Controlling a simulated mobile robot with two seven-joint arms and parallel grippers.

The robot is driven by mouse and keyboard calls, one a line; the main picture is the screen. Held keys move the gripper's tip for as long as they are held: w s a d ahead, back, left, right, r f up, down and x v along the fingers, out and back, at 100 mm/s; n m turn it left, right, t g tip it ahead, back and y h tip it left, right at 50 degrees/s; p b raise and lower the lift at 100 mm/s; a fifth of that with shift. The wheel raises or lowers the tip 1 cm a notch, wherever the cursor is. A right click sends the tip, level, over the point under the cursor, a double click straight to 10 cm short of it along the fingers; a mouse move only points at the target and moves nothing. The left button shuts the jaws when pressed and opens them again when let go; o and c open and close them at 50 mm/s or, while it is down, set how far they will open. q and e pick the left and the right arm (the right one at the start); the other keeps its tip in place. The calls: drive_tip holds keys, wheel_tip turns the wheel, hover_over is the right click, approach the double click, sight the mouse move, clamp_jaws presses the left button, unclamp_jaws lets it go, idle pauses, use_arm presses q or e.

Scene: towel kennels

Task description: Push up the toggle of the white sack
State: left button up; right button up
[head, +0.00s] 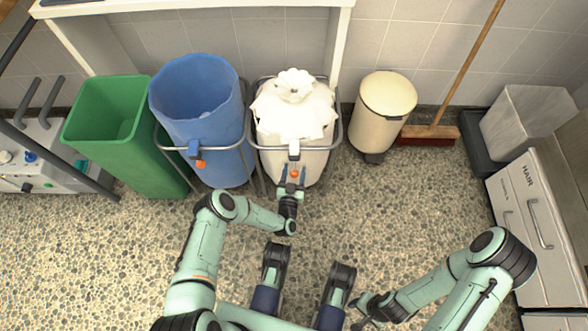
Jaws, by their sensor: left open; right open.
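The white sack (310,128) hangs in a grey metal frame against the back wall, its top gathered into a ruffle. Its orange toggle (294,174) sits low on the sack's front, under a pale clip (294,150) on the frame's front bar. My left gripper (293,175) is open, pointing at the sack, with one finger on each side of the toggle. I cannot tell whether the fingers touch it. My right gripper (362,309) is open and empty, low in the view and well away from the sack.
A blue sack (198,105) with its own orange toggle (201,164) stands left of the white sack, and a green bin (125,140) beyond it. A cream pedal bin (383,108) and a broom (430,134) are at right. The speckled floor in front is clear.

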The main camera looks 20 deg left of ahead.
use_arm(q)
clamp_jaws()
drive_tip(key=shift+s+f, duration=0.1)
drive_tip(key=shift+f, duration=0.6)
use_arm(e)
drive_tip(key=shift+w+r, duration=0.1)
drive_tip(key=shift+w, duration=0.15)
use_arm(q)
unclamp_jaws()
